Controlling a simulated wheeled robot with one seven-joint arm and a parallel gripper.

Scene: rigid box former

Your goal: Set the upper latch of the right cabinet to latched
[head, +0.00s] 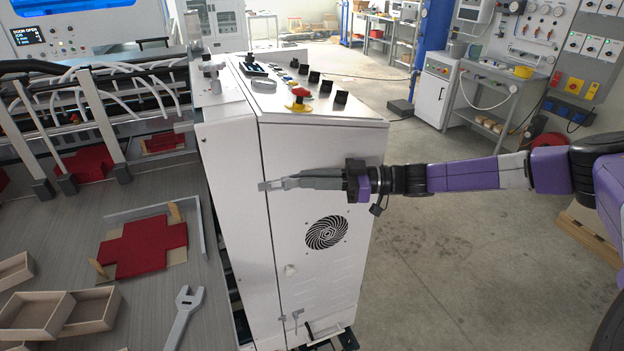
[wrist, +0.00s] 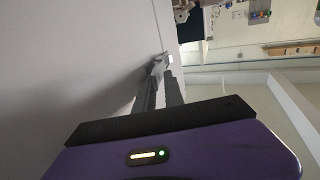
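The right cabinet (head: 318,153) is white, with its door facing right and a round fan grille on it. My gripper (head: 270,185) reaches in from the right, its fingers lying nearly level across the upper door, tips near the door's left edge. The upper latch cannot be made out separately there; the fingertips cover that spot. In the wrist view the fingers (wrist: 160,72) run close along the white panel and nearly meet at a small pale part at the tips. Whether they hold it cannot be told. The lower latch (head: 297,318) sits near the door's bottom left.
A small knob (head: 290,270) is on the door's left side. Red and black controls (head: 298,99) stand on the cabinet's top. Left is a worktable with a red blank (head: 145,248), wooden boxes (head: 88,308) and a wrench (head: 184,315). Open floor lies right.

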